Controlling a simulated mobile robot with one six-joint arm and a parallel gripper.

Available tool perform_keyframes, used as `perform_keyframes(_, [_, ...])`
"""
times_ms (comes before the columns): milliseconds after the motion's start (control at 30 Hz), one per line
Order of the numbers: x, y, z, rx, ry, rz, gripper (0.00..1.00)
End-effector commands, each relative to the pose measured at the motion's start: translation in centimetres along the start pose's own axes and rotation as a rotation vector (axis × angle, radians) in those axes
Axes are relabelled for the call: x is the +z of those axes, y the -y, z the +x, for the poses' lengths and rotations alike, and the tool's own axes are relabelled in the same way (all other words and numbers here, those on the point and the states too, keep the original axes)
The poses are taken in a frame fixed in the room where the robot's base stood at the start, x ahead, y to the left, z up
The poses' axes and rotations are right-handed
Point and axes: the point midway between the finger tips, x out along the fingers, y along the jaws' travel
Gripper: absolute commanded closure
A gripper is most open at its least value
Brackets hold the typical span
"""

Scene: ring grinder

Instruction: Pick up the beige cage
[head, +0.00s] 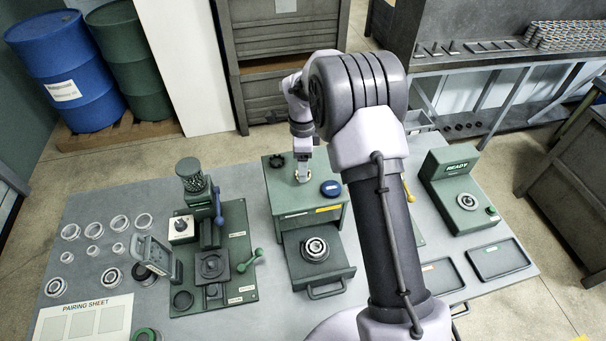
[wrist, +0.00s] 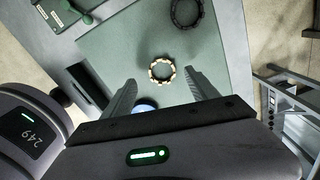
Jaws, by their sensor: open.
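The beige cage (wrist: 152,72), an open ring with a notched rim, lies flat on the green top of a cabinet (wrist: 115,45). In the wrist view it shows just beyond and between my fingertips, apart from both. My gripper (wrist: 160,79) is open and empty, pointing down over the cage. In the head view my gripper (head: 302,172) is above the green cabinet top (head: 290,200), and beige shows at its tips. How much height is left between the fingers and the cage is hard to tell.
A dark ring (wrist: 174,14) lies on the same top. A round blue item (head: 330,188) lies on the other side, partly hidden in the wrist view. Below, an open drawer (head: 335,275) holds a ring part (head: 314,246). A green fixture (head: 240,235) stands to the left.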

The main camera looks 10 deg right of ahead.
Motion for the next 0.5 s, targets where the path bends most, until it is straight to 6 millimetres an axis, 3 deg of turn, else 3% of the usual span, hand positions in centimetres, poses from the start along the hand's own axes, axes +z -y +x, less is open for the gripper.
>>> perform_keyframes(133, [-0.2,0.1,2.6,0.002,0.0,0.0,0.32])
perform_keyframes(367, [-0.2,0.1,3.1,-0.001,0.0,-0.001,0.32])
perform_keyframes(400, [-0.1,0.1,3.1,-0.001,0.0,-0.001,0.34])
perform_keyframes(500, [-0.1,0.1,3.1,-0.001,0.0,-0.001,0.53])
